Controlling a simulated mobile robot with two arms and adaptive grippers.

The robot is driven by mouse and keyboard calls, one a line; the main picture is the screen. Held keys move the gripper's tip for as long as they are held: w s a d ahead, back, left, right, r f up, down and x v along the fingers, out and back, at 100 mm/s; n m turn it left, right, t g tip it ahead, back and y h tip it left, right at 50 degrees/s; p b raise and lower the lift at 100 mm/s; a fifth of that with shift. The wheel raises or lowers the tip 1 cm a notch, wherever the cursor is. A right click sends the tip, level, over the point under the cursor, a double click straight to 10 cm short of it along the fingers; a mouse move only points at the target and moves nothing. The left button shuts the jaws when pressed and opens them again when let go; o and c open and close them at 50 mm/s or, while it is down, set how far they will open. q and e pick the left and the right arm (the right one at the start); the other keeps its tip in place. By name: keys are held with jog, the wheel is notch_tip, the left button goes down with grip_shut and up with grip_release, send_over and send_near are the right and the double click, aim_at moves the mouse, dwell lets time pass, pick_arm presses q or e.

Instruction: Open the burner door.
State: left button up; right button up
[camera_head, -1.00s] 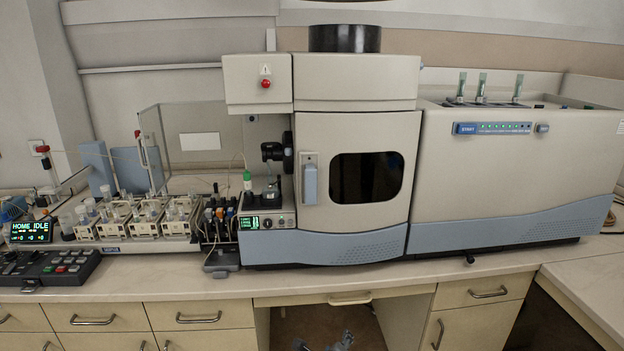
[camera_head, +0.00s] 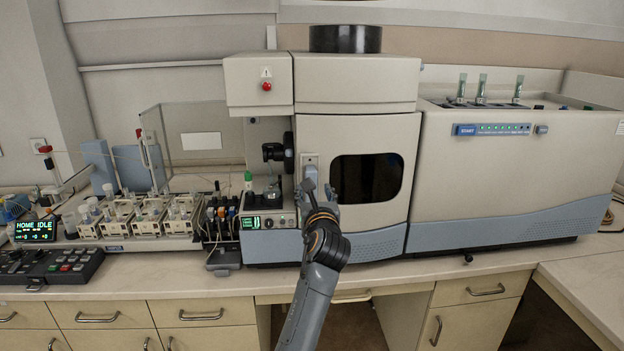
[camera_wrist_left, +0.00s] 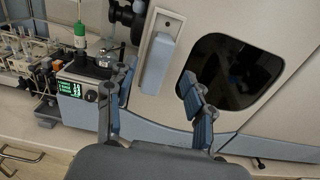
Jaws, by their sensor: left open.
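The burner door (camera_head: 355,132) is the beige front panel of the middle instrument, with a dark rounded window (camera_head: 367,178). It looks shut. Its light-blue upright handle (camera_wrist_left: 158,62) sits on a pale plate left of the window. In the head view the handle is mostly hidden behind my left gripper (camera_head: 319,188), which is in front of it. In the left wrist view my left gripper (camera_wrist_left: 158,82) is open, with one finger on each side of the handle in the picture. I cannot tell whether it touches the handle. My right gripper is not in view.
A control panel with a green display (camera_head: 251,222) and a green-capped bottle (camera_head: 248,181) stand left of the door. A black round fitting (camera_head: 275,152) juts out beside it. A large beige unit (camera_head: 515,175) adjoins on the right. The bench front (camera_head: 400,275) is clear.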

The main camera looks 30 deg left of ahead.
pick_arm(q)
jog(key=x, duration=0.6)
jog(key=shift+p, duration=0.35)
grip_shut()
